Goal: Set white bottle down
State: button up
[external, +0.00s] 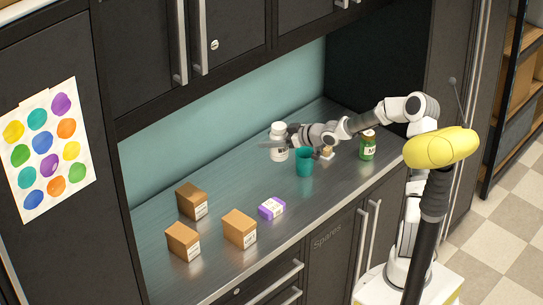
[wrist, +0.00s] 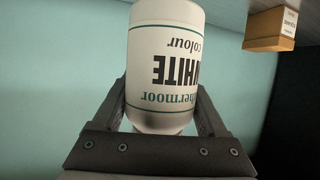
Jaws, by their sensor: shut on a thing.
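The white bottle (external: 279,130) is near the back wall in the external view, upright, at the far side of the counter (external: 235,185). In the wrist view the white bottle (wrist: 165,60) fills the middle, its "WHITE colour" label upside down. My gripper (external: 271,146) reaches it from the right. In the wrist view my gripper (wrist: 162,90) has one finger on each side of the bottle and is shut on it. I cannot tell whether the bottle's base touches the counter.
Brown boxes (external: 192,201) and a purple box (external: 271,208) stand front left. Counter between them and the bottle is clear.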

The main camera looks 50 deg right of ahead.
jog(key=shift+s+r+n+y+p, duration=0.2)
jog(key=shift+s+n+y+p, duration=0.2)
jog(key=shift+s+y+p, duration=0.3)
jog(key=shift+s+a+f+n+g+y+p, duration=0.15)
jog(key=shift+s+p, duration=0.2)
jog(key=shift+p, duration=0.05)
jog(key=shift+s+a+f+n+g+y+p, duration=0.15)
jog(key=shift+s+p, duration=0.2)
notch_tip(320, 180, down, 10)
jog(key=shift+s+b, duration=0.1)
jog(key=shift+b, duration=0.5)
jog(key=shift+f, duration=0.2)
jog(key=o, duration=1.6)
jog(key=shift+c, duration=0.2)
